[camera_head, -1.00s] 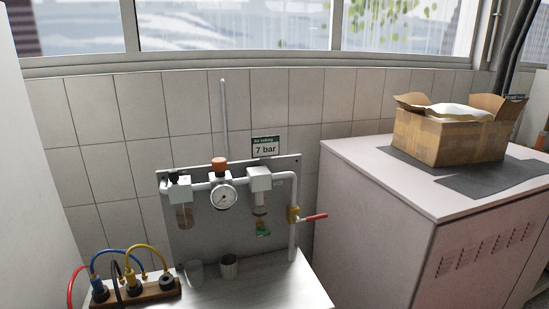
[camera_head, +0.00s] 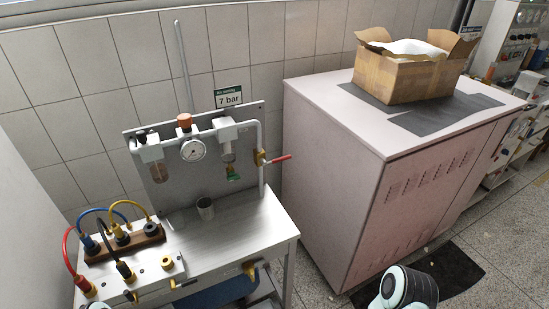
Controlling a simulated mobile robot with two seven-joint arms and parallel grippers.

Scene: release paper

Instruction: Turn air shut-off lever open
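The air shut-off lever (camera_head: 280,158) has a red handle. It sits on a brass valve (camera_head: 260,158) on the vertical grey pipe at the right edge of the air panel (camera_head: 215,185). The handle points right, roughly level and crosswise to the pipe. A round pressure gauge (camera_head: 192,150) with an orange-brown knob above it is on the same pipe run. Neither gripper shows; a white and dark rounded part at the bottom right looks like my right arm, well below the lever.
The panel stands on a metal bench (camera_head: 240,222) with a small cup (camera_head: 205,208) and coloured hoses (camera_head: 118,225) at left. A large pale cabinet (camera_head: 400,190) carrying a cardboard box (camera_head: 408,75) stands right of the lever. The floor (camera_head: 310,285) between them is partly clear.

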